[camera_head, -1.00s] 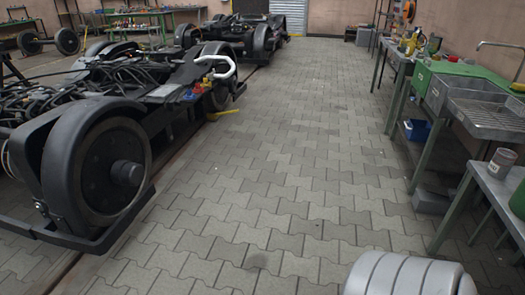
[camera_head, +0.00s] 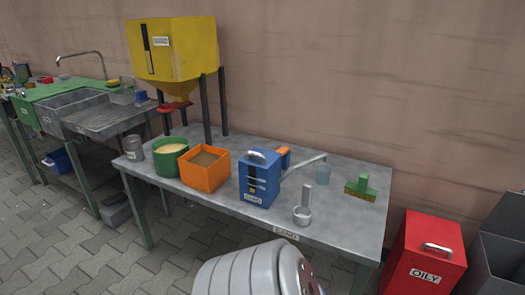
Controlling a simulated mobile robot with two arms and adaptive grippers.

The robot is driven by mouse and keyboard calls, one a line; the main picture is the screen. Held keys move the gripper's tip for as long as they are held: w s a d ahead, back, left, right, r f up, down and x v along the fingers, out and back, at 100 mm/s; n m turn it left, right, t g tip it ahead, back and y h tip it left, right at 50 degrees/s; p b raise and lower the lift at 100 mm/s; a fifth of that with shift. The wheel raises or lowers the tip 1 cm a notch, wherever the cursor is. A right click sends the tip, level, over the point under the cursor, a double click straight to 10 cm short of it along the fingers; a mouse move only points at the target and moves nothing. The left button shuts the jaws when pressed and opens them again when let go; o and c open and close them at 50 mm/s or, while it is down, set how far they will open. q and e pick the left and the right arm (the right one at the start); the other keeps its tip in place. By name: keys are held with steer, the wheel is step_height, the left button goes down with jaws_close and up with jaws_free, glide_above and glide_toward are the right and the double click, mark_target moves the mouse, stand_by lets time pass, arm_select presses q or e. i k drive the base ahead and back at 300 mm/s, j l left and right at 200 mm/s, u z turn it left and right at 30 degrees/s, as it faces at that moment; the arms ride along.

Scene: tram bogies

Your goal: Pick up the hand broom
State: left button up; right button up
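A small green hand broom (camera_head: 361,187) with a brownish bristle edge lies on the right end of the grey metal table (camera_head: 245,225). Its green grip sticks up from the block. Nothing touches it. Neither of my grippers shows in the head view, so their state is hidden.
A yellow hopper (camera_head: 180,50) stands behind. A red OILY bin (camera_head: 425,253) stands right of the table.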

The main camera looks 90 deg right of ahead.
mark_target(360, 189)
steer(key=z, duration=3.55)
steer(key=i+l, duration=0.5)
steer(key=l, duration=0.2)
